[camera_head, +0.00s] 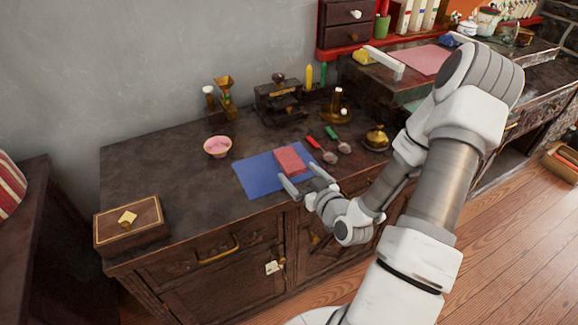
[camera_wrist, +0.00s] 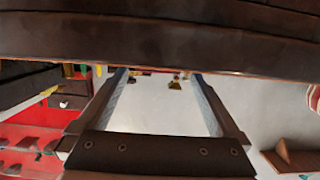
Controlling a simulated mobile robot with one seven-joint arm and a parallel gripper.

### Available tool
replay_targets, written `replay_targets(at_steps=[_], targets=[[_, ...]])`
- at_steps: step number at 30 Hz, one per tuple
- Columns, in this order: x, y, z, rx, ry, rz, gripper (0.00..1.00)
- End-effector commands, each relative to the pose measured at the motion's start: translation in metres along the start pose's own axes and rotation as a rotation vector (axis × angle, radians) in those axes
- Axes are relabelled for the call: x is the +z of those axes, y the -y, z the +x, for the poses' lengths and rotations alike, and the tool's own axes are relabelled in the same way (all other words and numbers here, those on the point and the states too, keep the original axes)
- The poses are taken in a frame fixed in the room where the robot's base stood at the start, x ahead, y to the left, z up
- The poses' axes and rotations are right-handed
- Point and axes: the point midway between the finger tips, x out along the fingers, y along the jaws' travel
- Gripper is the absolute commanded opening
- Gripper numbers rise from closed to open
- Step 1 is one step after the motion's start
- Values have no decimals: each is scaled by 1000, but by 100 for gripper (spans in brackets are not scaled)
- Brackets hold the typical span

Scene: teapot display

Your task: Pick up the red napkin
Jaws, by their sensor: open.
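The red napkin (camera_head: 291,161) is a small folded block of red cloth. It lies on the right part of a blue cloth (camera_head: 262,175) on the dark wooden counter, in the head view. My gripper (camera_head: 300,178) is open and empty at the counter's front edge, just in front of the napkin; its fingers point toward it. I cannot tell its exact height or whether it touches anything. In the wrist view my gripper (camera_wrist: 160,76) shows two spread fingers with nothing between them. The napkin does not show in that view.
Two spoons, one red-handled (camera_head: 321,149) and one green-handled (camera_head: 338,141), lie right of the napkin. A brass bell-shaped pot (camera_head: 376,138) stands farther right. A pink-filled bowl (camera_head: 217,147) is to the left. A wooden box (camera_head: 128,222) sits at the left end. A dark edge (camera_wrist: 160,40) crosses the wrist view.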

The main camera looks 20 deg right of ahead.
Motion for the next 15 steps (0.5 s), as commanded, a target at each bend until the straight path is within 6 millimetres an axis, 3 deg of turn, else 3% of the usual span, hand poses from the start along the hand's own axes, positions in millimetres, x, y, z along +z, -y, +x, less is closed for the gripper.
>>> replay_targets(at_steps=[5,15], targets=[[-1,0,12,-1,-2,0,100],[-6,-4,56,0,-1,0,100]])
